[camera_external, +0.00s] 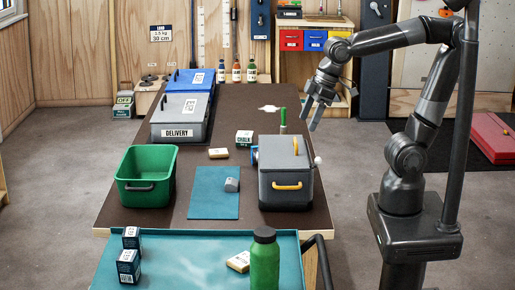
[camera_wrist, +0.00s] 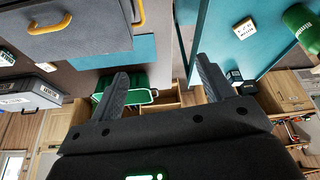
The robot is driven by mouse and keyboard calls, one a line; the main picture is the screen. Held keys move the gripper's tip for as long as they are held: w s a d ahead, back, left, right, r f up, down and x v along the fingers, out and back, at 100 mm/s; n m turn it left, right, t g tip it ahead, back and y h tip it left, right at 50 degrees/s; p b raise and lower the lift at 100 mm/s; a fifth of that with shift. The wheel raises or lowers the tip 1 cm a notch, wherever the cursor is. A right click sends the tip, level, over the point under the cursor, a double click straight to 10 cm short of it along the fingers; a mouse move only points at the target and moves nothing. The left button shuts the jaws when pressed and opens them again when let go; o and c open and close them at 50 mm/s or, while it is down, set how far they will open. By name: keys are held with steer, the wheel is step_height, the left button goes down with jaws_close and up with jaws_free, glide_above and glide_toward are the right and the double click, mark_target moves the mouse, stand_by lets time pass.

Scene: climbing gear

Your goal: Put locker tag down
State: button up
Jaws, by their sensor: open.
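My gripper (camera_external: 311,117) is raised in the air at the right of the dark table (camera_external: 240,120), above and behind the grey box with yellow handles (camera_external: 286,188). Its two fingers stand apart in the wrist view (camera_wrist: 162,68), with nothing between them. I cannot identify a locker tag for certain. A small grey piece (camera_external: 232,185) lies on the teal mat (camera_external: 208,207). A flat white piece (camera_external: 269,108) lies farther back on the table, too small to make out. The grey box also shows at the top left of the wrist view (camera_wrist: 70,50).
A green bin (camera_external: 147,178) stands on the left of the table, with grey and blue bins (camera_external: 180,118) behind it. A chalk box (camera_external: 244,137) and a small yellowish box (camera_external: 218,153) lie mid-table. A green bottle (camera_external: 265,262) stands on the front teal tray (camera_external: 190,262). Most of the mat is bare.

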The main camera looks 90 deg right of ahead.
steer(key=s+d+f+m+t, duration=0.1)
steer(key=s+d+f+m, duration=0.1)
steer(key=s+d, duration=0.2)
steer(key=s, duration=0.3)
steer(key=shift+h, duration=0.3)
steer(key=shift+o, duration=0.4)
steer(key=shift+s+d, duration=0.1)
